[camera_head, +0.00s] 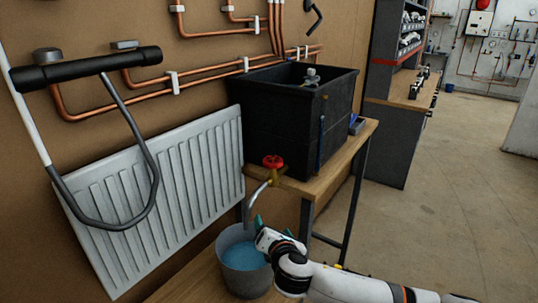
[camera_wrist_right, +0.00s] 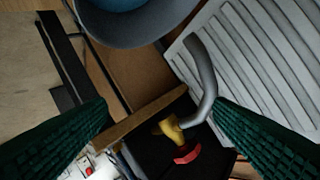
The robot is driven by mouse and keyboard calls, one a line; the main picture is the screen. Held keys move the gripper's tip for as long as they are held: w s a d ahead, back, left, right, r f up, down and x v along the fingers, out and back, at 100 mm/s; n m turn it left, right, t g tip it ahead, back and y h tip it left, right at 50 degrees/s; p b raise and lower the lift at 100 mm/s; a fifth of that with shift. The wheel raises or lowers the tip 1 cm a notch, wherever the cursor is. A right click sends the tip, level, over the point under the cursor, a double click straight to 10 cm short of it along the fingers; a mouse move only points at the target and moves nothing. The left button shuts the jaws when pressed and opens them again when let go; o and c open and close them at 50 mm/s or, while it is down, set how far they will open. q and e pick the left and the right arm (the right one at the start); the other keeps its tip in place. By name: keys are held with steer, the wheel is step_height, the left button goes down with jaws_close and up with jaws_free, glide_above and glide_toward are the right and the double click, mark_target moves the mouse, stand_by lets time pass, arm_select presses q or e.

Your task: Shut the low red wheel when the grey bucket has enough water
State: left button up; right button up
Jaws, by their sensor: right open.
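The red wheel (camera_head: 273,162) sits on a brass tap at the lower front of a black tank (camera_head: 290,115). Its grey spout (camera_head: 256,195) curves down over the grey bucket (camera_head: 245,280). Blue water (camera_head: 243,257) stands in the bucket a little below the rim; I cannot tell whether water is running. My right gripper (camera_head: 272,227) is beside the bucket's rim, below the wheel and apart from it. In the right wrist view its green fingers (camera_wrist_right: 160,110) are spread and empty, with the red wheel (camera_wrist_right: 187,153) and spout (camera_wrist_right: 205,80) beyond them. My left gripper is out of view.
The tank stands on a wooden bench (camera_head: 340,155) with dark legs. Copper pipes (camera_head: 205,75) run along the wall. A black bar (camera_head: 85,68) with a grey bent tube hangs at left. Open floor (camera_head: 440,220) lies at right.

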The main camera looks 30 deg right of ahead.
mark_target(273, 159)
steer(key=w+d+r+n+t+h, duration=0.1)
steer(key=w+d+r+n, duration=0.15)
steer(key=r, duration=0.25)
steer(key=w+d+r+n+t, duration=0.1)
steer(key=d+r+n+t, duration=0.1)
steer(key=r+n, duration=0.25)
steer(key=p+x, duration=0.1)
steer(key=x, duration=0.5)
steer(key=p+x, duration=0.2)
steer(key=x, duration=0.4)
steer(key=shift+d+r, duration=0.2)
steer(key=shift+d, duration=0.05)
steer(key=shift+s, duration=0.1)
steer(key=c, duration=1)
